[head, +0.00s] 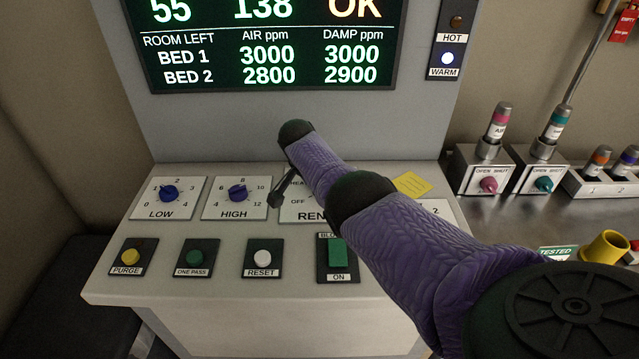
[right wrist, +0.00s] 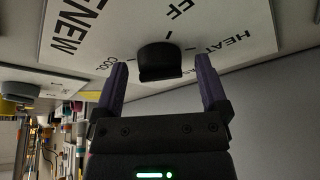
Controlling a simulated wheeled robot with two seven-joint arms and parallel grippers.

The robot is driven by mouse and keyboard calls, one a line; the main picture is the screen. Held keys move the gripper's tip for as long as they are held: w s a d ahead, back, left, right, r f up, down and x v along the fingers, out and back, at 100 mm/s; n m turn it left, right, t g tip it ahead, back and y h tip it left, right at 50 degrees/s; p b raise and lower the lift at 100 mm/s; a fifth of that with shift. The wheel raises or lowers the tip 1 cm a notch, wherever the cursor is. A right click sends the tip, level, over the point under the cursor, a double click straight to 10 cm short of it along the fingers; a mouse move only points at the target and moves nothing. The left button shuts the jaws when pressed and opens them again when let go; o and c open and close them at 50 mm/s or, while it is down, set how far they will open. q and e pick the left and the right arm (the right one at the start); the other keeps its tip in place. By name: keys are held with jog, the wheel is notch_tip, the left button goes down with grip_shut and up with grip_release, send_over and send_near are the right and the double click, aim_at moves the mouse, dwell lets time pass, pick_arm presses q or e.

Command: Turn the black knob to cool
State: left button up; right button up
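The black knob (right wrist: 160,62) is on the white RENEW panel (right wrist: 100,25), which has HEAT, OFF and COOL marks around the knob. In the right wrist view my right gripper (right wrist: 162,75) is open, with one finger on each side of the knob and a visible gap on both sides. Which mark the knob points to is unclear. In the head view my right arm hides the knob and most of the RENEW panel (head: 297,213); only part of the right gripper (head: 281,191) shows. My left gripper is not in view.
Blue LOW (head: 168,192) and HIGH (head: 238,192) knobs sit left of the RENEW panel. PURGE (head: 131,256), ONE PASS (head: 197,257) and RESET (head: 263,257) buttons and a green switch (head: 337,252) line the front. A yellow note (head: 411,184) lies right of my arm.

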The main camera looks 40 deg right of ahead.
jog(key=p+v, duration=0.7)
jog(key=v, duration=0.2)
jog(key=shift+a+r, duration=0.15)
jog(key=shift+r, duration=0.25)
